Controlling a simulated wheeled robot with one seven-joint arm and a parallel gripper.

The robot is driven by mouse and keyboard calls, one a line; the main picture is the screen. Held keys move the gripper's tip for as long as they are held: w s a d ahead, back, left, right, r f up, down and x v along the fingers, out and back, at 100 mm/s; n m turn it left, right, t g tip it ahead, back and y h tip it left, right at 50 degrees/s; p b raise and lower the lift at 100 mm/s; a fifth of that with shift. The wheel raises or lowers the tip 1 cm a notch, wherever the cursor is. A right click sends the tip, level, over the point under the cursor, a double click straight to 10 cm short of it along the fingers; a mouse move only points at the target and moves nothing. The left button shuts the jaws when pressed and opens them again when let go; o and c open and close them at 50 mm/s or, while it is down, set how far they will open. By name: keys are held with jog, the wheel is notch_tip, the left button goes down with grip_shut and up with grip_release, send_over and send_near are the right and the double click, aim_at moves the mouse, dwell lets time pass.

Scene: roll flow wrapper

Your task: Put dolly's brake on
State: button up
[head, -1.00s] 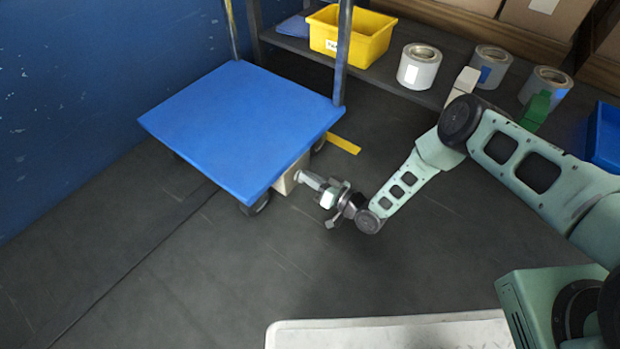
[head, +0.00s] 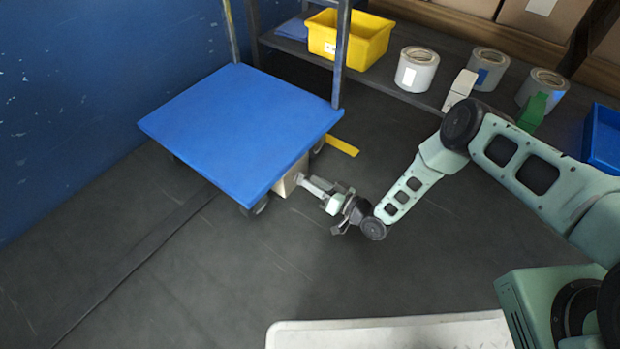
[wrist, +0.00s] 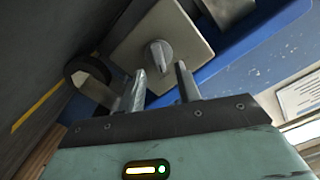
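The dolly (head: 240,130) has a blue deck on dark wheels and stands by the blue wall. A beige box (head: 290,179) is fixed under its near right edge. In the wrist view the box's square beige plate (wrist: 190,38) carries a grey rotary knob (wrist: 159,57) with a raised grip. My gripper (head: 303,179) is at this box, low beside the dolly. In the wrist view its two fingers (wrist: 161,72) are apart, with the knob showing in line with the gap just beyond their tips. I cannot tell whether they touch it. Nothing is held.
A dolly wheel (wrist: 88,75) is close to the left finger in the wrist view. A yellow floor strip (head: 342,146) lies right of the dolly. A low shelf behind holds a yellow bin (head: 350,38) and several grey rolls. The dark floor in front is clear.

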jog(key=p+v, duration=0.5)
jog(key=v, duration=1)
jog(key=w+a+r+n+g+h+p, duration=0.1)
jog(key=w+a+r+n+g+h, duration=0.15)
jog(key=w+r, duration=0.55)
jog(key=w+a+r+n+g+h+p, duration=0.1)
jog(key=w+a+r+g+h+p, duration=0.15)
jog(key=w+r, duration=0.45)
jog(key=s+a+r+g+h, duration=0.1)
jog(key=s+r+h, duration=0.15)
jog(key=r, duration=0.55)
jog(key=s+a+r+h, duration=0.1)
jog(key=s+r, duration=0.2)
jog(key=r, duration=0.5)
jog(key=s+d+r+g+h+p, duration=0.1)
jog(key=s+d+r+g+h, duration=0.1)
jog(key=s+r, duration=0.65)
jog(key=s+d+r+g+h+p, duration=0.15)
jog(key=s+r, duration=0.45)
jog(key=s, duration=0.6)
jog(key=s+d+r+g+h+p, duration=0.1)
jog(key=s+d+r+g+h, duration=0.15)
jog(key=s+r, duration=0.6)
notch_tip(320, 180, up, 36)
jog(key=s+t+p, duration=0.1)
jog(key=p, duration=3.7)
jog(key=shift+d+r+y, duration=0.25)
jog(key=shift+y, duration=0.2)
